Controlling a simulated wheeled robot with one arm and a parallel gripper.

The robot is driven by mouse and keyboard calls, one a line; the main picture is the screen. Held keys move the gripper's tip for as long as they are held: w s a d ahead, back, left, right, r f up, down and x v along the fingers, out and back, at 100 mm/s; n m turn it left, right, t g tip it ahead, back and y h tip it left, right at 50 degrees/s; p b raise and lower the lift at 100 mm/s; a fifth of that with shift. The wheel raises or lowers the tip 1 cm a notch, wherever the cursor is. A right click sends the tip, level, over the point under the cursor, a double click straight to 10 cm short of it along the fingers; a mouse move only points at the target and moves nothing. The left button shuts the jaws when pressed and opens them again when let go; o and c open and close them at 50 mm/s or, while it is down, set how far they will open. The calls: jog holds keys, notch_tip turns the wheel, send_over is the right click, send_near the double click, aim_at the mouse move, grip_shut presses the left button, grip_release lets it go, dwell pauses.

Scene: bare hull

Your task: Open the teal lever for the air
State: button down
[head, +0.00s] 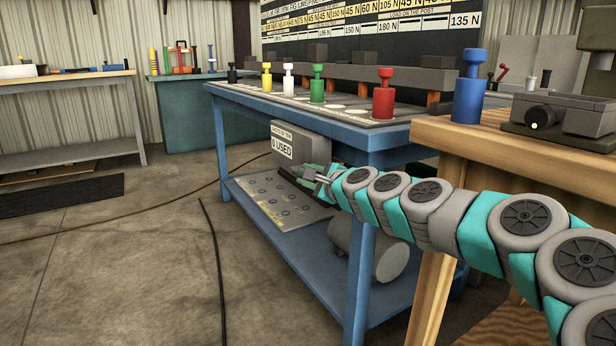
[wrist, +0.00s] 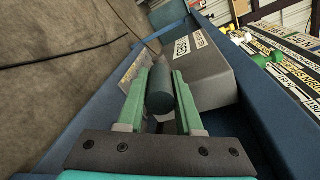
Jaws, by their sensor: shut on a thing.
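In the wrist view, the teal lever (wrist: 160,90) shows as a dark teal, rounded handle between the two green fingers of my gripper (wrist: 159,76). My gripper is shut on it. In the head view, my gripper (head: 318,176) reaches in under the top of the blue bench, in front of a grey box (head: 304,151) marked "USED". The lever cannot be made out clearly there. Its pivot and the valve it works are hidden, so I cannot tell how far it is turned.
The blue bench (head: 345,137) has a lower shelf with a metal plate (head: 268,203) and a grey cylinder (head: 390,262). Several coloured posts stand on the bench top. A wooden table (head: 480,143) stands at the right. The floor at the left is open, with a dark cable (head: 217,250).

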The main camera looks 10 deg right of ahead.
jog(key=c, duration=0.8)
grip_release()
jog(key=shift+c, duration=0.2)
jog(key=v, duration=0.7)
jog(key=shift+s+p, duration=0.35)
jog(key=shift+p, duration=0.05)
jog(key=shift+d, duration=0.1)
